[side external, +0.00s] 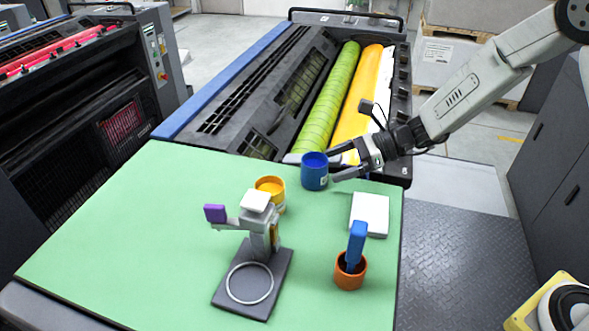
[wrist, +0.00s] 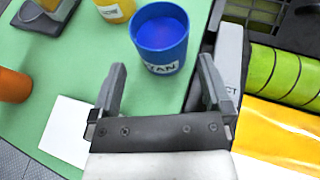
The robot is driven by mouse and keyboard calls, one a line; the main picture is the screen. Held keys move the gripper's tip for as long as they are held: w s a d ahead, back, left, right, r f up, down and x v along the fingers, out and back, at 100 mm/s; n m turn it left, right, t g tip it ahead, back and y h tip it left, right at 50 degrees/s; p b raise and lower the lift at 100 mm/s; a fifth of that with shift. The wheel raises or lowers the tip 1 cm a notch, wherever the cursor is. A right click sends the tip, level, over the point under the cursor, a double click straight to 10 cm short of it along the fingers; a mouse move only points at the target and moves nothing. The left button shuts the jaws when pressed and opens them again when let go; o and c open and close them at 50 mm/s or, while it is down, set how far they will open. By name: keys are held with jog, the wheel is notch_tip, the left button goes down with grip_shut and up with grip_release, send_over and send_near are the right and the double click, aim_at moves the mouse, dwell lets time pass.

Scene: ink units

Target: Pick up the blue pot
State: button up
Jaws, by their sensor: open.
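The blue pot (side external: 314,171) stands upright on the green mat near its far edge, with blue ink inside. In the wrist view the blue pot (wrist: 160,38) sits just beyond the fingertips, roughly between their lines, with a partly readable label on its front. My gripper (side external: 332,164) comes in from the right, low over the mat, with its fingers pointing at the pot. In the wrist view my gripper (wrist: 162,75) is open and empty, its two fingers apart. The pot is not between the fingers in the wrist view.
A yellow pot (side external: 271,194) stands left of the blue one. A grey stand (side external: 252,262) with a ring, an orange pot (side external: 350,277) holding a blue-handled tool (side external: 356,243), and a white pad (side external: 370,214) are on the green mat (side external: 130,230). Ink rollers (side external: 329,100) lie behind.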

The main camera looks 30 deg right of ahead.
aim_at(314, 170)
jog(key=shift+w+a, duration=0.1)
jog(key=shift+a, duration=0.1)
jog(key=shift+x, duration=2.5)
jog(key=shift+w+d+f, duration=0.1)
jog(key=shift+f, duration=0.05)
jog(key=shift+c, duration=0.2)
grip_shut()
